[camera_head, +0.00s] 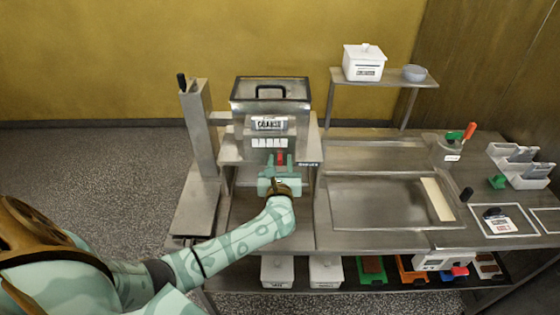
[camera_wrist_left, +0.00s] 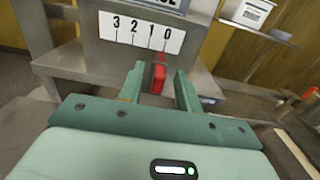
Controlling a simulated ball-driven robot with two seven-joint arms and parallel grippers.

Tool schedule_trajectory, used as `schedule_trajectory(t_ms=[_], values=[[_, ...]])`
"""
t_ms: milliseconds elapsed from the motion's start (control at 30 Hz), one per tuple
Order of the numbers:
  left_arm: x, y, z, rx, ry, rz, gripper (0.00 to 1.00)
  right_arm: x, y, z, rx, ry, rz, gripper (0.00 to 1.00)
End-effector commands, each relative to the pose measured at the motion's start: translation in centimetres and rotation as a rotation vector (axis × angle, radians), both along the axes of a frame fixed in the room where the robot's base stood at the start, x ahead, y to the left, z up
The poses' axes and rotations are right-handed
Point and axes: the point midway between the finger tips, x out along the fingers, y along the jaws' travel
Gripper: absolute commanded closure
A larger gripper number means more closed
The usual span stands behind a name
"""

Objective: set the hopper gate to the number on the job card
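The hopper (camera_head: 270,92) stands on the steel machine, with a white number scale (camera_wrist_left: 141,33) on its front reading 3, 2, 1, 0 from left to right. The red gate knob (camera_wrist_left: 158,78) hangs below the scale's right end, near the 0; I cannot tell its exact mark. It also shows in the head view (camera_head: 281,157). My left gripper (camera_head: 279,163) is at the hopper front. In the left wrist view its fingers (camera_wrist_left: 160,85) are open, one on each side of the knob, with visible gaps. My right gripper is out of view.
A steel post (camera_head: 199,130) stands left of the hopper. A recessed tray (camera_head: 385,215) lies to the right. A white lidded box (camera_head: 364,65) and a bowl (camera_head: 414,73) stand on a raised shelf. Bins and coloured trays (camera_head: 372,270) sit on the lower shelf.

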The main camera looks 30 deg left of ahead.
Motion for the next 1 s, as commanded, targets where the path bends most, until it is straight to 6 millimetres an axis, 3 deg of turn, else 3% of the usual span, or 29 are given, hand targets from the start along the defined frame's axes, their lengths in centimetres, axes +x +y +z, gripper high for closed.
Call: schedule_trajectory(t_ms=[333, 367, 467, 500, 667, 1000], values=[[0.5, 0.3, 0.0, 0.0, 0.0, 0.0, 0.65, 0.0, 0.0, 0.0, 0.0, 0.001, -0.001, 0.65], [0.5, 0.3, 0.0, 0.0, 0.0, 0.0, 0.68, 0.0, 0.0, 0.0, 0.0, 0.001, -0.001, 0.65], [0.5, 0.3, 0.0, 0.0, 0.0, 0.0, 0.96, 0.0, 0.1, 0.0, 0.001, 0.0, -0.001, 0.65], [0.5, 0.3, 0.0, 0.0, 0.0, 0.0, 1.0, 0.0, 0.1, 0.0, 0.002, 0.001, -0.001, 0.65], [0.4, 0.5, 0.0, 0.001, 0.001, 0.001, 1.0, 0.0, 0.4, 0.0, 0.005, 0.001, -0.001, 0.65], [-2.6, 5.3, -0.1, 0.001, 0.002, 0.002, 1.0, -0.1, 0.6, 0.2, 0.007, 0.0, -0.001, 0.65]])
